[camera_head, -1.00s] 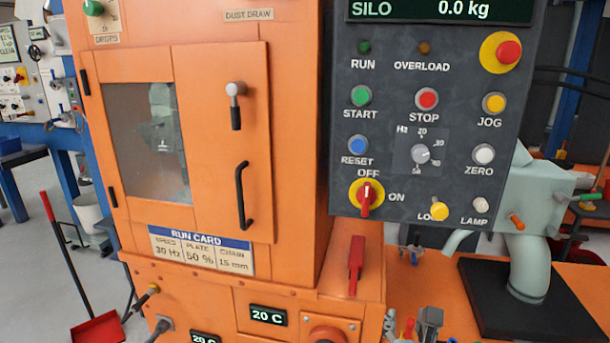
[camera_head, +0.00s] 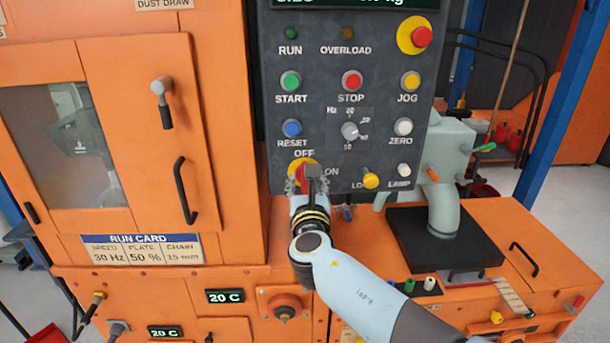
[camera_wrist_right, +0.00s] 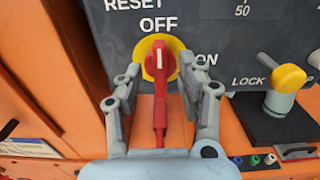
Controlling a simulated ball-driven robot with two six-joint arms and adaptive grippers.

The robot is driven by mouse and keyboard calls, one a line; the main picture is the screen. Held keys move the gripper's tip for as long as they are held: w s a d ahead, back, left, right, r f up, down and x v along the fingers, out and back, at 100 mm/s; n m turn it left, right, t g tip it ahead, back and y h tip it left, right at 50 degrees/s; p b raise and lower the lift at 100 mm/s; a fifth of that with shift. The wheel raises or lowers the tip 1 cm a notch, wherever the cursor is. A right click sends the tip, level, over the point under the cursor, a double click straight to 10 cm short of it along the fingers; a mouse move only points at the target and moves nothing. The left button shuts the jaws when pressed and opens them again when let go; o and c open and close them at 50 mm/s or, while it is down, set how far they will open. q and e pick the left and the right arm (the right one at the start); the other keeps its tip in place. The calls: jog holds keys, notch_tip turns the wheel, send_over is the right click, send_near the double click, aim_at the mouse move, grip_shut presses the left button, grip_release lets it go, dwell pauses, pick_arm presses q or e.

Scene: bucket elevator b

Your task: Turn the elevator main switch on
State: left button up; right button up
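The main switch (camera_head: 300,164) is a red handle on a yellow disc at the bottom left of the dark control panel. In the right wrist view the red handle (camera_wrist_right: 160,62) stands upright with its white mark toward OFF at the top; ON is printed to the right. My right gripper (camera_wrist_right: 160,72) is open, with one finger on each side of the handle and gaps still visible. In the head view my right gripper (camera_head: 308,182) covers the lower part of the switch. My left gripper is not in view.
A yellow LOCK knob (camera_wrist_right: 290,78) sticks out right of the switch. Orange cabinet walls (camera_head: 233,130) flank the left. A red bar (camera_wrist_right: 159,125) shows below the handle between the fingers; I cannot tell whether it is separate. The RESET button (camera_head: 291,128) is just above.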

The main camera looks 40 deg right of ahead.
jog(key=shift+x, duration=0.9)
grip_shut()
